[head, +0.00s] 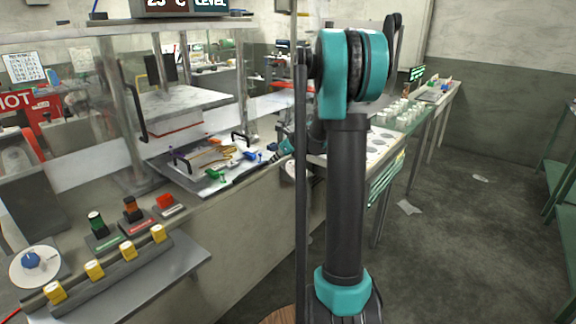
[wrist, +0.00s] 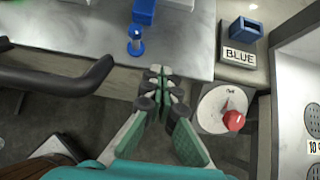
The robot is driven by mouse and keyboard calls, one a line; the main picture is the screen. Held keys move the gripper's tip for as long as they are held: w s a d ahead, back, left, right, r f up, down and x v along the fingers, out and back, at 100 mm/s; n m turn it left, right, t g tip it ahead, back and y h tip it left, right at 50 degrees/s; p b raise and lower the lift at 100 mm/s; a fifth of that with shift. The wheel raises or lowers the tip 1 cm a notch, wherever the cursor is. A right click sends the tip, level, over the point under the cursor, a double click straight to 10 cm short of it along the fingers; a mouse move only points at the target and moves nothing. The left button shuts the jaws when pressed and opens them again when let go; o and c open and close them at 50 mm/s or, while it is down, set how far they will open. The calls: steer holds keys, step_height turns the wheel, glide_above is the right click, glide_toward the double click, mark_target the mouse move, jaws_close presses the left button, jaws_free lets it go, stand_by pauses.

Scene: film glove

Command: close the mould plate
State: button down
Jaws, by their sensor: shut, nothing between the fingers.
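The mould plate appears to be the flat grey plate (head: 166,166) lying on the bench under the press, with black handles and coloured clamps on it; I cannot tell whether it is hinged. In the wrist view a pale grey plate surface (wrist: 75,28) carries a blue clamp (wrist: 136,40). A black bar handle (wrist: 55,82) juts out at the left, apart from the fingers. My gripper (wrist: 158,74) is shut and empty, its tips at the near edge of the pale plate. In the head view my gripper (head: 284,148) is at the plate's right end, partly hidden by my arm.
A dial with a red knob (wrist: 232,118) and a blue box labelled BLUE (wrist: 243,32) stand right of my gripper. The press's upper block (head: 180,108) hangs above the bench. Coloured buttons (head: 97,224) line the near bench. The floor at right (head: 470,220) is mostly clear.

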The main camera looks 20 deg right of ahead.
steer(key=w+a, duration=0.6)
steer(key=w, duration=0.2)
steer(key=w+a, duration=0.6)
steer(key=w, duration=0.3)
steer(key=w+a, duration=0.6)
steer(key=w, duration=0.2)
steer(key=shift+w+a, duration=0.35)
